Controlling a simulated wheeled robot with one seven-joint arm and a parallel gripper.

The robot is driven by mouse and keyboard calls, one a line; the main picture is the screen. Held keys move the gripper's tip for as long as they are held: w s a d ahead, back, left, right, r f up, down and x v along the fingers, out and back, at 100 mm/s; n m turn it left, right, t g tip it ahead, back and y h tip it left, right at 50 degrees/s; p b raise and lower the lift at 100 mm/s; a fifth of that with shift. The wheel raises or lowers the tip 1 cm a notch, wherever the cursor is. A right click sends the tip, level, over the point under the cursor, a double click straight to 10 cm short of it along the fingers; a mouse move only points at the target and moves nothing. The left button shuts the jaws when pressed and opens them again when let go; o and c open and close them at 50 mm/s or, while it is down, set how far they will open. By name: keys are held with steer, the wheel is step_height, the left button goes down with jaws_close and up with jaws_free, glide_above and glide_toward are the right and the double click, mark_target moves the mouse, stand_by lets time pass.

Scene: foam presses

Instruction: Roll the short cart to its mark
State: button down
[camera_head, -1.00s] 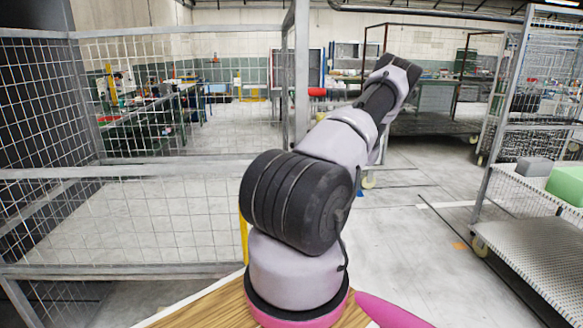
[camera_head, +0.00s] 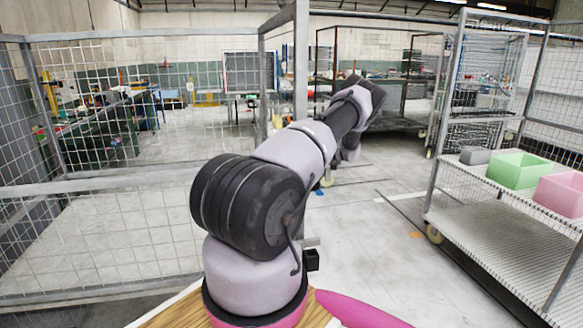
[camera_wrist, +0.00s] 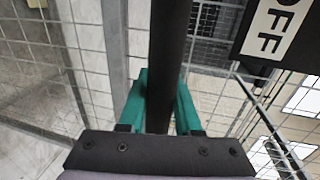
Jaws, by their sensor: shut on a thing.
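In the wrist view the green fingers of my gripper (camera_wrist: 160,92) are shut around a dark upright bar (camera_wrist: 169,40). Grey posts and wire mesh (camera_wrist: 88,60) lie behind it. In the head view my arm hides the gripper and the held bar. A mesh-sided metal frame (camera_head: 110,185) stands at the left. A wheeled shelf cart (camera_head: 500,235) stands at the right. I cannot tell which cart is the short one, or which one the bar belongs to. An orange patch (camera_head: 416,235) and a blue patch (camera_head: 318,193) show on the floor; which is the mark is unclear.
The right cart bears a grey box (camera_head: 476,156), a green bin (camera_head: 519,170) and a pink bin (camera_head: 562,194). Another wheeled frame (camera_head: 410,75) stands behind my arm. A black-and-white OFF sign (camera_wrist: 278,30) shows in the wrist view. Bare floor (camera_head: 375,245) lies between the left frame and right cart.

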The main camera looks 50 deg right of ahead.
steer(key=c, duration=0.6)
jaws_free()
steer(key=v, duration=1)
steer(key=shift+s+d, duration=0.2)
steer(key=shift+d, duration=0.1)
steer(key=shift+r, duration=0.1)
